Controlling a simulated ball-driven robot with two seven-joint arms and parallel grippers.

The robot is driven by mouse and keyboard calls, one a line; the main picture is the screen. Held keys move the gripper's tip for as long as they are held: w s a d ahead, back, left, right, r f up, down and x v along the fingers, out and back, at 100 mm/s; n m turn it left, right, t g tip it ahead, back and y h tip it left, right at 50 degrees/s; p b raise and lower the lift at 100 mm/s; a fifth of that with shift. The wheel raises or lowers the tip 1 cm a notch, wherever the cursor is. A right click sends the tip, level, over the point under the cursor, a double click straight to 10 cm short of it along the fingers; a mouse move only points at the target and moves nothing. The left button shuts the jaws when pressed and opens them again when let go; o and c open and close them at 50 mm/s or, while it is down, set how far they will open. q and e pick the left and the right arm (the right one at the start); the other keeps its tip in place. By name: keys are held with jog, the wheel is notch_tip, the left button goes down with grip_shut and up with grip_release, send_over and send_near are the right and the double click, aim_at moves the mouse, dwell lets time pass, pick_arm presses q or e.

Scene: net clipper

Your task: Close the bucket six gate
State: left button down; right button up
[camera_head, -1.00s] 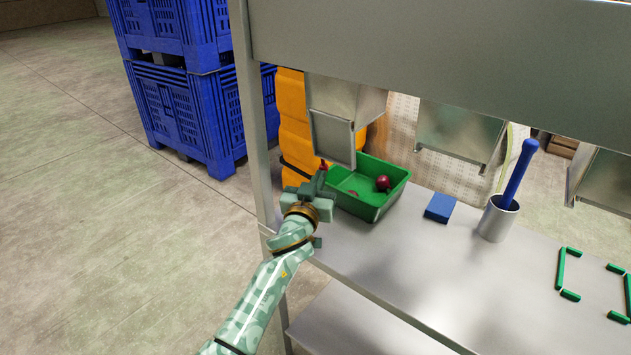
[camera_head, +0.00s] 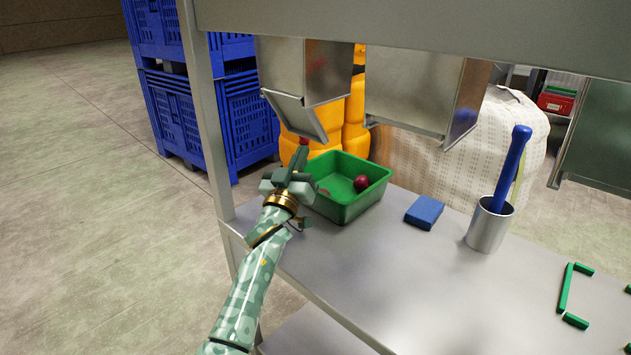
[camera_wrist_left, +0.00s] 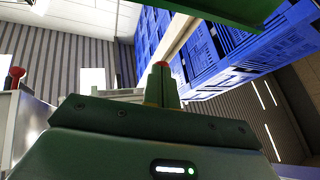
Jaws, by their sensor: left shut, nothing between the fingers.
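The leftmost hanging metal bucket (camera_head: 325,72) has a framed gate (camera_head: 297,117) on its near side, low down. The gate is tilted, and I cannot tell whether it meets the bucket's mouth. No number is readable on it. My left gripper (camera_head: 300,155) is shut and empty, pointing up just below the gate's lower edge. A small red tip shows at its finger ends; whether it touches the gate is unclear. The shut fingers (camera_wrist_left: 161,80) also show in the left wrist view. My right gripper is not in view.
A green tray (camera_head: 375,197) holding a dark red ball (camera_head: 361,183) stands beside my left gripper. A blue block (camera_head: 424,212), a metal cup (camera_head: 490,225) with a blue-handled tool and green strips (camera_head: 565,288) are on the metal table (camera_head: 400,270). More buckets (camera_head: 415,90) hang to the right.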

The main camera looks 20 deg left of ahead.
pick_arm(q)
jog(key=shift+w+d+r, duration=0.15)
jog(key=shift+w+r, duration=0.25)
jog(key=shift+w, duration=0.15)
jog(key=shift+w+d+r, duration=0.1)
jog(key=shift+w+r, duration=0.25)
jog(key=shift+w, duration=0.2)
jog(key=shift+w+d+r, duration=0.3)
jog(key=shift+w+r, duration=0.1)
jog(key=shift+w, duration=0.25)
